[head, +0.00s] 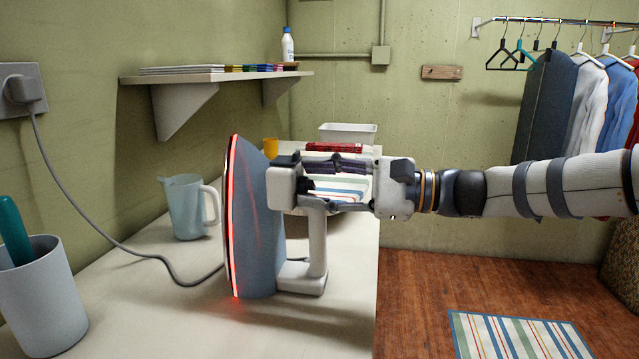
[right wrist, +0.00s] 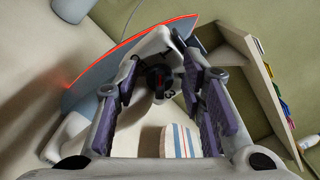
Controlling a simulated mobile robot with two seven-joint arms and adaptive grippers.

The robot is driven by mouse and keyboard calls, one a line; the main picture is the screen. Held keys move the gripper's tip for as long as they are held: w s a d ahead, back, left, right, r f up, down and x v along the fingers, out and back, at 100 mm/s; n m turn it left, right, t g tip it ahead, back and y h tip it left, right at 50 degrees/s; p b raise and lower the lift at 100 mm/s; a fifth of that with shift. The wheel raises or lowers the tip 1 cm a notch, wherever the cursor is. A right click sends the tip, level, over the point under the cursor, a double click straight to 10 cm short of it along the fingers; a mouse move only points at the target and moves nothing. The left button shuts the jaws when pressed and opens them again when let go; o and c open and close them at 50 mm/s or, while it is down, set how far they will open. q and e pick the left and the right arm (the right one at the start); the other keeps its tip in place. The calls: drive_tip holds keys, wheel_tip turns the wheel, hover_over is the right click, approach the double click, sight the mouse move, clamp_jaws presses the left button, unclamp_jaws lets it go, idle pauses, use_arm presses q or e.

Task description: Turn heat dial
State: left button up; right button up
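A blue-grey iron (head: 256,225) with a light grey handle stands upright on its heel on the table. Its soleplate edge glows red on the left. A dark dial (right wrist: 158,77) on the iron's light grey body shows in the right wrist view. My right gripper (head: 312,180) reaches in from the right at the upper part of the handle. In the right wrist view, its two purple-padded fingers (right wrist: 160,72) are apart, one on each side of the dial. Contact with the dial cannot be told. My left gripper is not in view.
The white table (head: 150,310) holds a translucent pitcher (head: 187,207), a grey cup (head: 42,295) and a white bin (head: 347,133). The iron's cord runs left to a wall outlet (head: 20,90). A shelf (head: 215,78) juts from the wall above. Floor is open at right.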

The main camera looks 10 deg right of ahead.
drive_tip(key=v, duration=1.2)
drive_tip(key=shift+o, duration=0.2)
